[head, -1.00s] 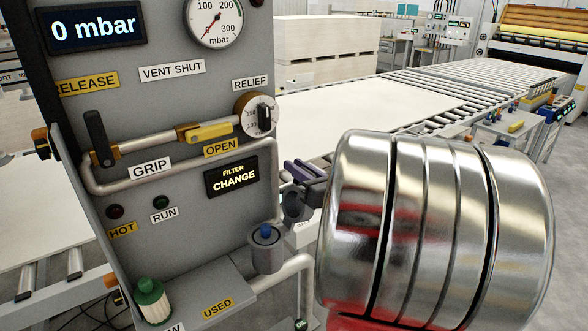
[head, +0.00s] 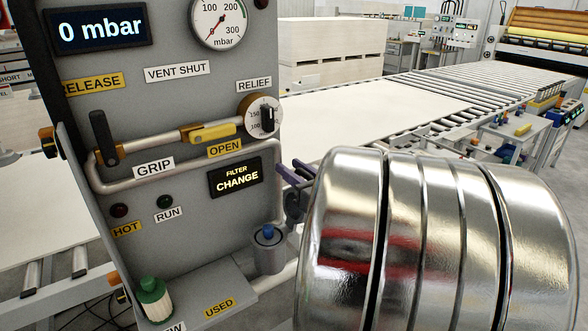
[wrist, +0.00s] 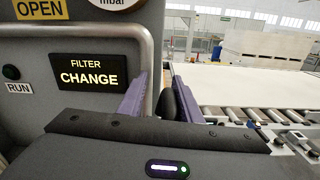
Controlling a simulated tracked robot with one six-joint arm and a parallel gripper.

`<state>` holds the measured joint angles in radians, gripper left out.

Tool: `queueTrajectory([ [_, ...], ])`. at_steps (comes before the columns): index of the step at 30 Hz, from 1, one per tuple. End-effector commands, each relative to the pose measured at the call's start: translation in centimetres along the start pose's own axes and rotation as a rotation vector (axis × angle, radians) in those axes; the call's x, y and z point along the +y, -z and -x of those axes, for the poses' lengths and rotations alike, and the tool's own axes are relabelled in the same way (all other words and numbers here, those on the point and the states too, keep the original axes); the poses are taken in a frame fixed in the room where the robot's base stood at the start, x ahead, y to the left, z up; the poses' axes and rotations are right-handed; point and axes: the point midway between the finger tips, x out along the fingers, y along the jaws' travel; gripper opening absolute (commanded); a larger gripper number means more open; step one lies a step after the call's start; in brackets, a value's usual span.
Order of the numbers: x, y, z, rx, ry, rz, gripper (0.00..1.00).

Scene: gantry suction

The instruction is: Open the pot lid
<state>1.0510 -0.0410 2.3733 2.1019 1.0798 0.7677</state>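The filter pot (head: 270,255) is a grey cylinder low at the right of the panel in the head view. My gripper (head: 290,173) has purple fingers and is above and right of the pot, beside the panel's right edge. In the wrist view the fingers (wrist: 160,100) stand apart, with a dark rounded thing (wrist: 172,102) showing between them. I cannot tell what it is or whether they touch it. The pot is not visible in the wrist view.
The panel's display (head: 236,177) reads FILTER CHANGE. A green-capped white cartridge (head: 153,300) stands at lower left, with a clear ledge marked USED (head: 220,307) beside it. A pipe (head: 180,176) crosses the panel. Conveyor rollers (head: 440,100) lie behind.

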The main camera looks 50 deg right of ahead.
Motion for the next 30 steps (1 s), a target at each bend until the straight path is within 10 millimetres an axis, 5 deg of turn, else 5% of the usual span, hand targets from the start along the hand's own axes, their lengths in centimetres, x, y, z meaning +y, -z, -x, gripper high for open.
queueTrajectory([
  [14,-0.2,-0.1,1.0,-0.002,0.004,0.001,0.33],
  [30,-0.2,0.0,7.5,-0.002,0.006,0.001,0.33],
])
